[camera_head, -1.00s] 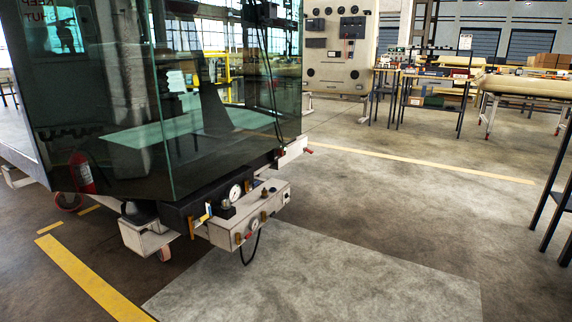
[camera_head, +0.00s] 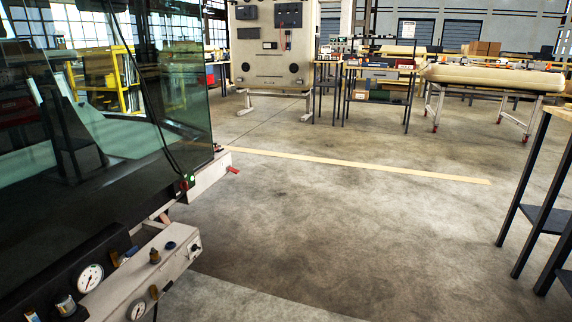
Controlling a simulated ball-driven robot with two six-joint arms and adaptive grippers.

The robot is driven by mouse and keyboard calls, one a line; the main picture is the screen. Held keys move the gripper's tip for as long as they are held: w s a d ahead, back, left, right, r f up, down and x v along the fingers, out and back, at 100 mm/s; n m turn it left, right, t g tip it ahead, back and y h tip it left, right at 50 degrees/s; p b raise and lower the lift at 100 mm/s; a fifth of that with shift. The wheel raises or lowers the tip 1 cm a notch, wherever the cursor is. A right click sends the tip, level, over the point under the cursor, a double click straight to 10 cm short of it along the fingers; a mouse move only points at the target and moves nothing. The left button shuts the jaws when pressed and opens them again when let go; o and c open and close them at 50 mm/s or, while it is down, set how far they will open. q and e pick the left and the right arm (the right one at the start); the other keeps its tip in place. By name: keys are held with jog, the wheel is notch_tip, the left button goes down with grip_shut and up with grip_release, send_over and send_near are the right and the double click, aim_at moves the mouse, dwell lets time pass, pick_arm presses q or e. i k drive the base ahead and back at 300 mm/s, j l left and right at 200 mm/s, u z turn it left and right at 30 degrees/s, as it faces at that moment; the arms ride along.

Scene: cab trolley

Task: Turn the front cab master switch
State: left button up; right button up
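A glass-walled cab (camera_head: 110,110) fills the left of the head view. A pale box (camera_head: 150,275) is fixed at its front edge, with round gauges, brass fittings and a small black knob (camera_head: 195,247) on its right end face. A red handle (camera_head: 232,170) sticks out of a pale bar at the cab's far front corner, near a small green and red fitting (camera_head: 188,182). I cannot tell which of these is the master switch. Neither of my grippers shows in the view.
A pale control panel on feet (camera_head: 272,80) stands beyond the cab. Tables with parts (camera_head: 375,68) and a padded trolley (camera_head: 490,76) are at the back right. A dark-legged table (camera_head: 540,215) is at the right edge. The middle floor (camera_head: 340,225) is clear.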

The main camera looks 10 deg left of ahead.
aim_at(184, 185)
jog(key=i+u, duration=0.1)
jog(key=i, duration=0.4)
jog(key=i+l+u, duration=0.1)
jog(key=i, duration=0.45)
jog(key=i+l+u, duration=0.1)
jog(key=i, duration=0.4)
jog(key=i+l+u, duration=0.1)
jog(key=i, duration=0.4)
jog(key=l, duration=0.1)
